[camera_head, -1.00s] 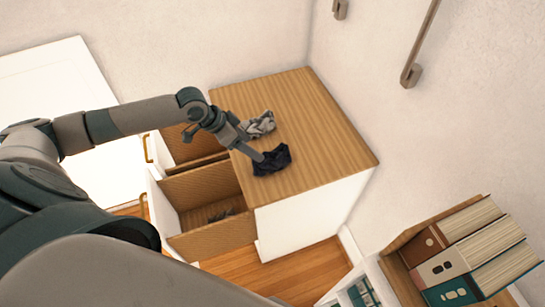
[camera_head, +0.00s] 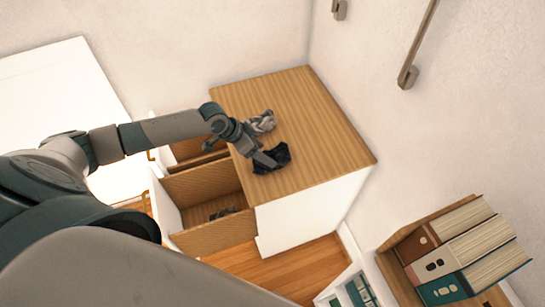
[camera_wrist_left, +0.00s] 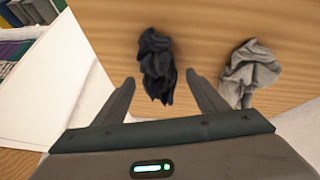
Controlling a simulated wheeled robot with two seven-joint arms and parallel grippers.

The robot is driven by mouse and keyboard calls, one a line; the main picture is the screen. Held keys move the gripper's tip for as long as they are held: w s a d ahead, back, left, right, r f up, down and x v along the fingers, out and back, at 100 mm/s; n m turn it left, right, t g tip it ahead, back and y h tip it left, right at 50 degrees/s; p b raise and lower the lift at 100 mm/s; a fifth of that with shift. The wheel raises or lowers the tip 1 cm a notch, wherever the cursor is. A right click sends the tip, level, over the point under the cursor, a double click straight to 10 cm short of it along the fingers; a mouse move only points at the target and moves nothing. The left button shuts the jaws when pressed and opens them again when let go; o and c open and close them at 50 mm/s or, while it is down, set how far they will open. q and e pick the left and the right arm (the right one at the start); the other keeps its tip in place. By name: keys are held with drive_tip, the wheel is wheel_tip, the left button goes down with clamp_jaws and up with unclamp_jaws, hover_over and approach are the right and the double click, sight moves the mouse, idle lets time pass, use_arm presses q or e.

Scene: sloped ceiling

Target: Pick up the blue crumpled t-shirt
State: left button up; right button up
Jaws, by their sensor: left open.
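A dark navy, almost black crumpled cloth (camera_head: 271,158), which looks like the blue t-shirt, lies on the wooden top of the dresser (camera_head: 318,120). It also shows in the left wrist view (camera_wrist_left: 157,66). My left gripper (camera_head: 268,160) is at this cloth from the left. In the wrist view its two fingers (camera_wrist_left: 160,92) are apart, one on each side of the near end of the cloth, and not closed on it. A grey crumpled cloth (camera_head: 262,122) lies farther back on the top, and in the wrist view (camera_wrist_left: 248,73) it is right of the fingers. My right gripper is not seen.
Two dresser drawers stand open below the arm; the lower one (camera_head: 205,190) holds a dark cloth (camera_head: 222,213). A shelf with several binders (camera_head: 450,255) is at the lower right. A handrail (camera_head: 420,45) is on the wall. The right part of the dresser top is clear.

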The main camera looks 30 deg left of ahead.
sight(272, 156)
use_arm(q)
drive_tip(key=shift+w+d+f+p, duration=0.1)
drive_tip(key=shift+w+d+p, duration=0.15)
drive_tip(key=shift+d+p, duration=0.05)
drive_tip(key=p+x, duration=0.1)
drive_tip(key=x, duration=0.2)
drive_tip(key=shift+w+d, duration=0.1)
drive_tip(key=shift+d, duration=0.05)
drive_tip(key=shift+w+d+f, duration=0.15)
drive_tip(key=shift+f, duration=0.2)
drive_tip(key=shift+c, duration=0.6)
drive_tip(key=c, duration=0.8)
